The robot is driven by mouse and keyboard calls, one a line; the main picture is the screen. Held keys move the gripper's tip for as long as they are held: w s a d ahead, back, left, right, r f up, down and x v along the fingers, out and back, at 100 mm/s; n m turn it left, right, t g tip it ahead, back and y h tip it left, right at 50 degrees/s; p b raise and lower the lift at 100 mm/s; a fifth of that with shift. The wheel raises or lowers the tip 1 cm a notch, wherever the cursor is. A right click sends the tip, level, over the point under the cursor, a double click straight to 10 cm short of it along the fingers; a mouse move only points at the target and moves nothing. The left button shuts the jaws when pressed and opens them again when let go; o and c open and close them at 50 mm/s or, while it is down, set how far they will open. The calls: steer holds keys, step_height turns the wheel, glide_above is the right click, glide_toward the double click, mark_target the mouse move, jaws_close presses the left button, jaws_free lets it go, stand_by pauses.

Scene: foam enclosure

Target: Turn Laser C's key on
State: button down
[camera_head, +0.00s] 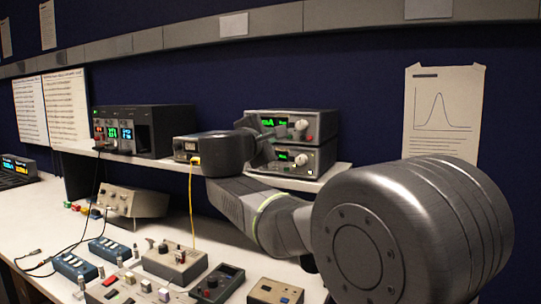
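Two stacked grey units with green displays stand at the right end of the shelf, an upper unit (325,122) and a lower unit (327,158). Each has a pale knob and a small red spot on its front. No label reading Laser C is legible, and I cannot make out a key for certain. My gripper (268,142) is in front of the left part of these two units and hides part of their fronts. Its fingers are dark and small here, so its opening is unclear. I see nothing held in it.
A black instrument (160,128) and a small box (186,149) with a yellow cable (191,205) share the shelf (140,160). Several control boxes, including a grey one (175,262), crowd the bench below. My arm crosses the right foreground.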

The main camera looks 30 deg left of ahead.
steer(key=m+b, duration=0.5)
steer(key=shift+f, duration=0.15)
stand_by(0.3)
steer(key=c, duration=1.6)
jaws_free()
steer(key=s+d, duration=0.1)
steer(key=s, duration=1.2)
steer(key=shift+s+d, duration=0.25)
steer(key=shift+s, duration=0.15)
